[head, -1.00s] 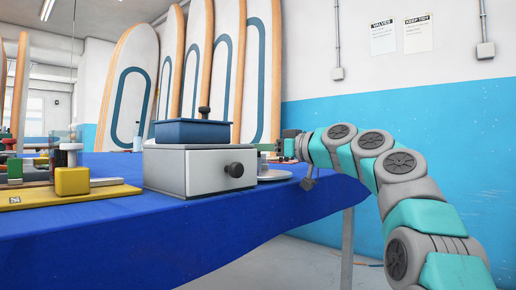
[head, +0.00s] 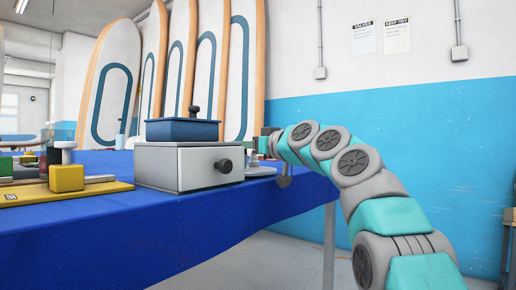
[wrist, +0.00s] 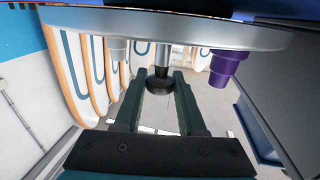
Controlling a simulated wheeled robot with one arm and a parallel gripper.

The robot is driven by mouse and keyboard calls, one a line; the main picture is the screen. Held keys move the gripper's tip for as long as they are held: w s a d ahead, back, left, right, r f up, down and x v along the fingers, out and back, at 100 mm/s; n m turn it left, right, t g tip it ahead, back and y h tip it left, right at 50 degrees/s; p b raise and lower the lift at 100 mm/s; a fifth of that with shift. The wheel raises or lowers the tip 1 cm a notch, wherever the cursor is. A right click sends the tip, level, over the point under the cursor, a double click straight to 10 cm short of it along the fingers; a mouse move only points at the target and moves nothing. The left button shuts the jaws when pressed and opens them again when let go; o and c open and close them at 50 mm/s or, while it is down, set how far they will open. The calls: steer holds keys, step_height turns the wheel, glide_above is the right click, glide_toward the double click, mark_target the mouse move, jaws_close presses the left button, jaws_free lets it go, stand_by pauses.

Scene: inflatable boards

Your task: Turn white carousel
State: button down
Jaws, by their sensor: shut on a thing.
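The white carousel (wrist: 165,37) is a pale round disc across the top of the wrist view, which looks upside down. In the head view a little of its edge (head: 262,171) shows behind the white box. A metal post with a black knob (wrist: 160,83) stands on the disc. My gripper (wrist: 164,76), with dark green fingers, is shut on this knob, one finger on each side. A purple cup (wrist: 222,67) and a pale cup (wrist: 118,48) stand on the disc. In the head view my gripper (head: 266,146) is small and partly hidden by the box.
The white box (head: 185,166) has a black side knob and a blue lidded tray (head: 183,131) on top, close left of my gripper. A yellow board with blocks (head: 25,194) lies farther left on the blue table (head: 110,225). Tall boards lean behind.

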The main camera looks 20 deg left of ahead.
steer(key=shift+m+t+h, duration=0.6)
steer(key=shift+m+t, duration=0.1)
steer(key=shift+t, duration=0.3)
steer(key=shift+r, duration=0.1)
steer(key=c, duration=0.5)
jaws_free()
steer(key=shift+d, duration=0.1)
steer(key=shift+b+v, duration=1.05)
steer(key=shift+v, duration=2.8)
steer(key=shift+s, duration=0.1)
